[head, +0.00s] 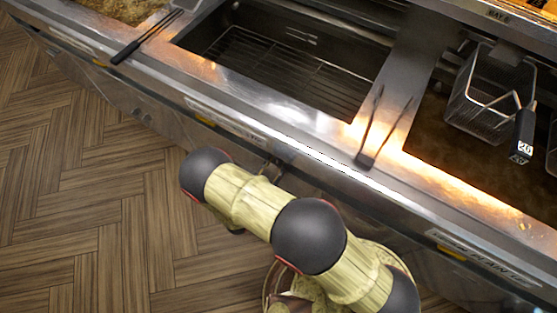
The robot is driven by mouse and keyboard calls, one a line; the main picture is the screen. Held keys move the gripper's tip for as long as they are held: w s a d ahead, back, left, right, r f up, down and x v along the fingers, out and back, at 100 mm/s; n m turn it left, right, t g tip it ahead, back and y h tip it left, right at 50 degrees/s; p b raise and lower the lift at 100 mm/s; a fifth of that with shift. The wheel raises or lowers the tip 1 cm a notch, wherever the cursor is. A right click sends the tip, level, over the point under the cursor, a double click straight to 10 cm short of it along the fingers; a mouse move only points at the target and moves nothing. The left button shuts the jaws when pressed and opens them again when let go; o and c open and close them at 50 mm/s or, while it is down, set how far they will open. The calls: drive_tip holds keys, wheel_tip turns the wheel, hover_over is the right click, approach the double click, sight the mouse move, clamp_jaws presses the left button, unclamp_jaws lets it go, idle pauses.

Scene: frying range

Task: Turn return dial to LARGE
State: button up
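No return dial or LARGE mark can be made out in the head view. The counter's front panel (150,112) carries small labels, including one at the middle (222,120) and one at the right (484,256), too small or steeply angled to read surely. My arm (250,200) reaches across the lower middle, in front of the panel, and hides part of it. A small metallic part (268,171) shows just behind my arm, against the panel; I cannot tell what it is. My gripper cannot be made out.
An open well with a wire rack (262,66) is at the top middle. Tongs lie at the left (146,36) and on the divider (372,140). A fry basket (490,100) with a black handle (523,135) sits over dark oil. The wooden floor (90,210) is clear at left.

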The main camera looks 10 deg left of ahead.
drive_tip(key=shift+s, duration=0.1)
drive_tip(key=v, duration=1.1)
drive_tip(key=shift+s+a, duration=0.2)
drive_tip(key=shift+s, duration=0.15)
drive_tip(key=shift+f, duration=0.15)
